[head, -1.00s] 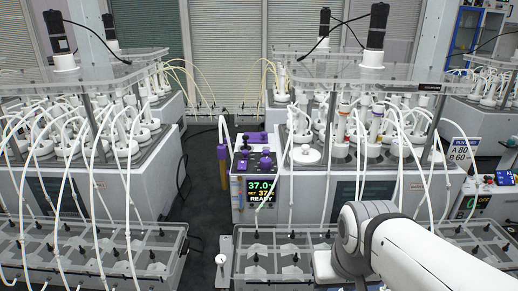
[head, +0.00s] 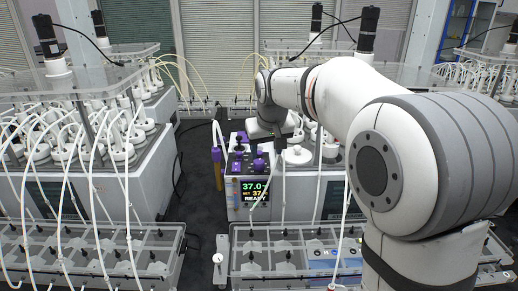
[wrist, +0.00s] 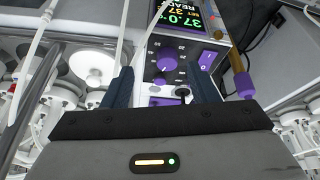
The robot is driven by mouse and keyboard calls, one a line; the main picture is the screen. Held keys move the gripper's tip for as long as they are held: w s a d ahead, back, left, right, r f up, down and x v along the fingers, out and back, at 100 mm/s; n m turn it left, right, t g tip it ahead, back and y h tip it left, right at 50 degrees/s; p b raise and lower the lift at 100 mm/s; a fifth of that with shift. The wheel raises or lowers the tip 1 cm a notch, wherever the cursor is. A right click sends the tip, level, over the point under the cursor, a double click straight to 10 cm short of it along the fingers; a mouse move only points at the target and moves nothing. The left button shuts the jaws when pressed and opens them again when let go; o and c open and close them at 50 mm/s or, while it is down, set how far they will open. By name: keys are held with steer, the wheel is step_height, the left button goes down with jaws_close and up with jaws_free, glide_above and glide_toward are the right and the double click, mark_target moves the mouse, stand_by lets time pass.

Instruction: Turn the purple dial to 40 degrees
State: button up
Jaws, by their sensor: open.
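The purple dial (head: 259,164) is on the sloping top of a small control box, above a screen (head: 254,191) reading 37.0, SET 37 and READY. In the wrist view, the round dial (wrist: 166,63) sits on a panel with printed numbers around it; its exact pointer angle is too small to read. My gripper (wrist: 161,71) is open, its dark fingers to the left and right of the dial in that view. Contact with the dial cannot be seen. In the head view, my gripper (head: 277,147) points down near the box, its fingertips partly unclear.
A purple switch (wrist: 207,60) and a black-stemmed lever (wrist: 182,92) are close to the dial. A purple-capped tube (head: 217,155) stands beside the box. White hoses and reactor tanks (head: 105,170) crowd both sides. A dark floor aisle lies left of the box.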

mark_target(259, 161)
steer(key=w+f, duration=0.1)
steer(key=f, duration=0.1)
steer(key=w+a+f+p, duration=0.1)
steer(key=w+f, duration=0.1)
steer(key=w+a+f, duration=0.1)
steer(key=w+f, duration=0.1)
steer(key=shift+w+f, duration=0.15)
steer(key=shift+f, duration=0.15)
steer(key=shift+c, duration=0.2)
steer(key=c, duration=0.9)
